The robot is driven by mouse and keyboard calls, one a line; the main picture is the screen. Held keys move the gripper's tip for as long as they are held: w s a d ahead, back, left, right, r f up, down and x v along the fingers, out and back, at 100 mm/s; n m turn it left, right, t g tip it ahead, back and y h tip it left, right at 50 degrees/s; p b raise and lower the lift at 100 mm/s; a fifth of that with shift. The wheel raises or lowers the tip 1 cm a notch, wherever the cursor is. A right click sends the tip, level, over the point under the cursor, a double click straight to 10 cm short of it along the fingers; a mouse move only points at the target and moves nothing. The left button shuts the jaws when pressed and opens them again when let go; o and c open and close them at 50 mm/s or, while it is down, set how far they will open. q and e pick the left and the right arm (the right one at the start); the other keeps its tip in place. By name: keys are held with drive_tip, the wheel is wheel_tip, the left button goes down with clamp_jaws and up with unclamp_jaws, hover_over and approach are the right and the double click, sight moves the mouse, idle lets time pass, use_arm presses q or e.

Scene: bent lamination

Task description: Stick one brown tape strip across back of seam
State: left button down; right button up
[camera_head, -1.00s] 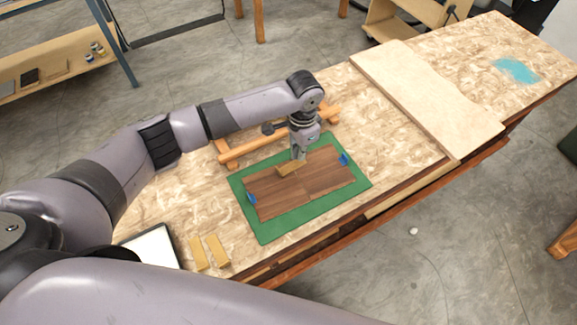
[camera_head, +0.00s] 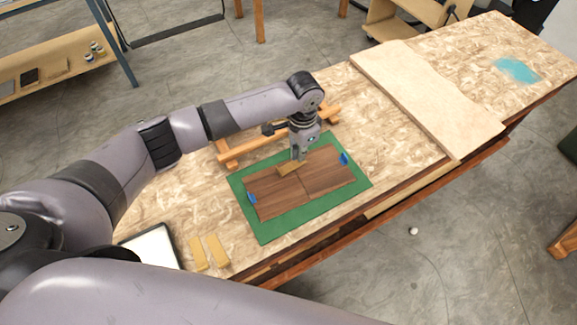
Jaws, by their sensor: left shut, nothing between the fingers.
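Two brown wood pieces, the left one (camera_head: 272,195) and the right one (camera_head: 328,172), lie side by side on a green mat (camera_head: 268,232). A seam (camera_head: 305,190) runs between them. A tan tape strip (camera_head: 286,170) lies at the far end of the seam, under my left gripper. My left gripper (camera_head: 298,158) points down, shut, with its tips at the strip; nothing is between the fingers. Two loose tan strips, one (camera_head: 198,254) and another (camera_head: 217,250), lie on the table in front of the mat. My right gripper is not in view.
Blue clips or tabs sit at the left (camera_head: 251,198) and right (camera_head: 343,158) edges of the wood. A wooden bar frame (camera_head: 250,150) stands behind the mat. A white-topped tray (camera_head: 154,246) lies front left. A pale board (camera_head: 425,95) lies to the right on the chipboard table (camera_head: 400,145).

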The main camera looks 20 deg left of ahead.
use_arm(q)
drive_tip(key=shift+f+b, duration=0.4)
drive_tip(key=shift+f, duration=0.5)
drive_tip(key=shift+r, duration=0.1)
idle(0.3)
wheel_tip(320, 180, up, 7)
drive_tip(key=p, duration=0.8)
idle(0.3)
